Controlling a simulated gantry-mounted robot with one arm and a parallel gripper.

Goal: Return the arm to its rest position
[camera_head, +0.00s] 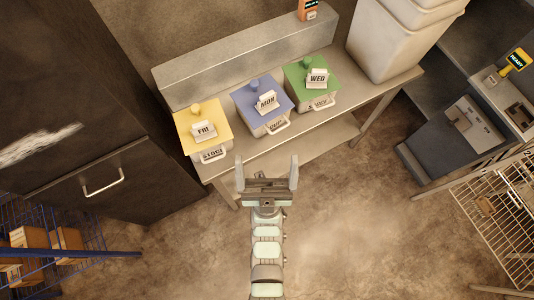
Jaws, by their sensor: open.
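My gripper (267,176) is open and empty, its two fingers pointing up the picture at the front edge of the metal table (341,122). It looks apart from the boxes. My arm runs straight down from it to the bottom edge. Three lidded boxes stand on the table: a yellow-lidded one (184,121) with a FRI card, a blue-lidded one (243,97) with a MON card, and a green-lidded one (295,71) with a WED card. Each has a knob on its lid and a handle in front.
A dark cabinet with a handle (103,184) stands at left, above a blue wire rack (110,254) with cartons. Large pale bins (379,46) stand at the table's right end. A wire shelf (497,215) and grey unit (455,137) are at right. Bare floor (350,225) surrounds my arm.

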